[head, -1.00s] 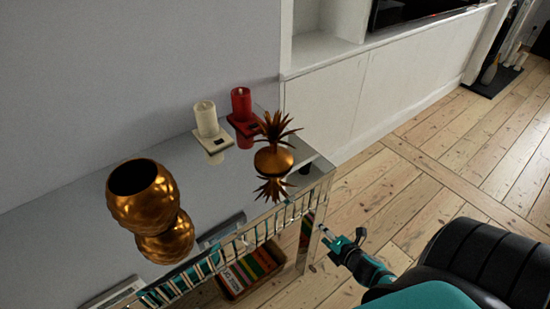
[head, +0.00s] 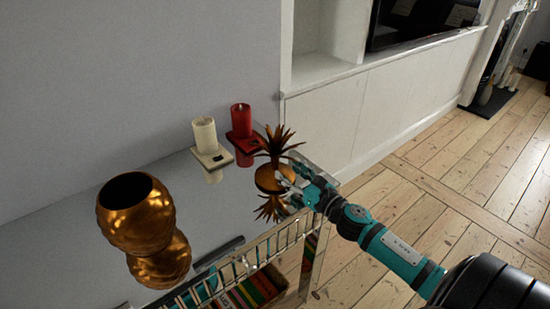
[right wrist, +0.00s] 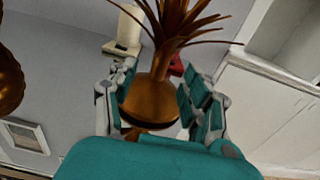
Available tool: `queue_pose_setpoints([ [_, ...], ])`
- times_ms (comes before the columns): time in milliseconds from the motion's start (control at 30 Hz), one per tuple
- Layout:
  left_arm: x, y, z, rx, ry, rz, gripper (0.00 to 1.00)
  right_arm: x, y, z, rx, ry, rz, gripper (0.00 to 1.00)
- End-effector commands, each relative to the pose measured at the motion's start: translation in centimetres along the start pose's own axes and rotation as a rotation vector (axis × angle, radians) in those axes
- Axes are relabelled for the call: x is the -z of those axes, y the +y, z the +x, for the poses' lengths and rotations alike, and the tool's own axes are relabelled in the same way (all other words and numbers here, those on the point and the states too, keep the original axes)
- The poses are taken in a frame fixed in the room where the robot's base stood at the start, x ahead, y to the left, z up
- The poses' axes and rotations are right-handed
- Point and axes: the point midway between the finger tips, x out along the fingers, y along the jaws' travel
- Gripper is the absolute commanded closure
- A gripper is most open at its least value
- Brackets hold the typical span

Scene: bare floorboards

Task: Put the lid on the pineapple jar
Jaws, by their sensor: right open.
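The open golden jar (head: 136,215) stands upright on the mirrored tabletop at the left, its dark mouth facing up. The lid (head: 272,178), a golden dome with a crown of spiky leaves, sits on the tabletop near its right end. My right gripper (head: 292,186) is at the lid's right side. In the right wrist view the lid (right wrist: 152,100) is between the spread fingers of the gripper (right wrist: 160,105), which is open. I cannot tell whether the fingers touch it. My left gripper is not in view.
A white candle (head: 204,134) and a red candle (head: 241,120) stand on holders behind the lid. The mirrored table (head: 75,235) has a railing (head: 262,250) along its front and books below.

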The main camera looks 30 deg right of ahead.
Motion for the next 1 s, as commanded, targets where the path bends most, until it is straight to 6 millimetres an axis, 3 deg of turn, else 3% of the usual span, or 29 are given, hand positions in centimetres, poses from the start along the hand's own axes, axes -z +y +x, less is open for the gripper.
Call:
queue_pose_setpoints([
  [333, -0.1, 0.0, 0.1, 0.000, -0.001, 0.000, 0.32, 0.2, -0.1, 3.2, 0.001, -0.001, 0.001, 0.50],
  [600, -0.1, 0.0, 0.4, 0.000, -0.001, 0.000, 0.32, 0.3, -0.3, 6.9, 0.001, -0.002, 0.003, 0.50],
  [900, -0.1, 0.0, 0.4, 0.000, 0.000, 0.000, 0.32, 0.4, -0.3, 7.3, 0.001, 0.001, 0.003, 0.50],
  [1000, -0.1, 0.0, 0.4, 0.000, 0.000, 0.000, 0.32, 0.4, -0.3, 7.3, 0.001, 0.001, 0.003, 0.62],
])
